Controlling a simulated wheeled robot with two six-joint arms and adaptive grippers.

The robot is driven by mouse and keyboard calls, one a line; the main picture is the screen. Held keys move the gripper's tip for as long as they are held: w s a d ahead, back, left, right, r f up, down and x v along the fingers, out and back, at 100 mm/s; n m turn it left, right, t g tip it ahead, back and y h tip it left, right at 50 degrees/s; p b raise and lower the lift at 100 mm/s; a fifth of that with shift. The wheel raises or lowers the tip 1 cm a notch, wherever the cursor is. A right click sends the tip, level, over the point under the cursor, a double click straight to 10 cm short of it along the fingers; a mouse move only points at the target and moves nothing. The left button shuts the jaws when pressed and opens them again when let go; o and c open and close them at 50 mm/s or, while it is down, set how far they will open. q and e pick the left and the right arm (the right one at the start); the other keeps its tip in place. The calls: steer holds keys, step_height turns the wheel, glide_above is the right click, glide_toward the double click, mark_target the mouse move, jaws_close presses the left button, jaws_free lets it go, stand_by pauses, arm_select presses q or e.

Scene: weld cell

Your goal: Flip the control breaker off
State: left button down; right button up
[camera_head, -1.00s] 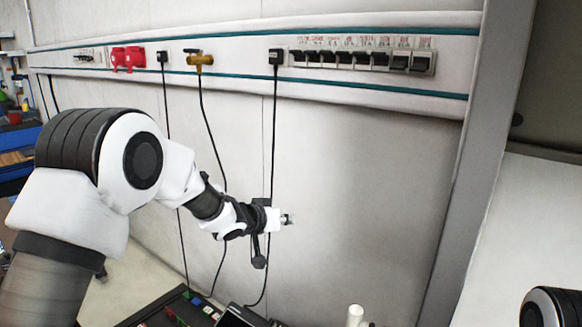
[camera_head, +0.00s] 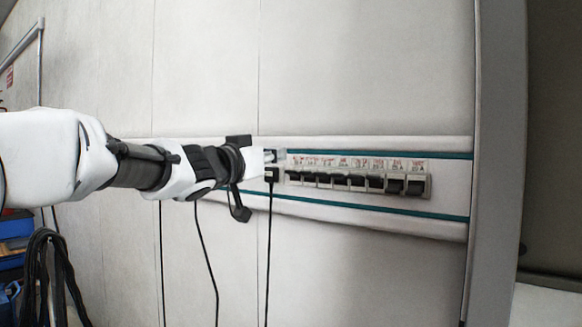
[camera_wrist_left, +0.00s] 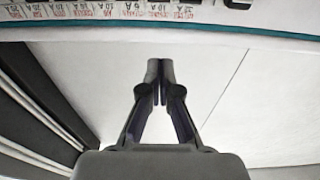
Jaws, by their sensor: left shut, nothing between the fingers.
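A row of several black breaker switches (camera_head: 356,180) sits on the wall rail, with red handwritten labels above them. The writing is too small to read in the head view, so I cannot tell which is the control breaker. My left gripper (camera_head: 279,156) is at the left end of the row, just above a black plug, shut and empty. In the left wrist view its fingers (camera_wrist_left: 160,68) are together in front of bare wall. The label strip (camera_wrist_left: 110,10) runs along the top of that view, with only the edges of some switches showing. My right gripper is not in view.
The white rail with teal stripes (camera_head: 400,213) runs along the wall. A black plug (camera_head: 271,174) with a hanging cable is just below my left gripper. A grey post (camera_head: 497,150) stands right of the breakers. The wall above is clear.

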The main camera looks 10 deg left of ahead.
mark_target(312, 145)
arm_select(q)
steer(key=p+x, duration=0.1)
steer(key=x, duration=0.2)
steer(key=p+x, duration=0.2)
steer(key=x, duration=0.1)
steer(key=p+x, duration=0.1)
steer(key=x, duration=0.3)
steer(key=shift+d+r+p, duration=0.15)
steer(key=shift+r+p, duration=0.15)
steer(key=shift+r, duration=0.1)
steer(key=f+b, duration=0.1)
steer(key=s+f+b, duration=0.1)
steer(key=f, duration=0.1)
steer(key=shift+f+b, duration=0.3)
steer(key=shift+s+a+f, duration=0.15)
steer(key=shift+a+f, duration=0.1)
steer(key=shift+f, duration=0.15)
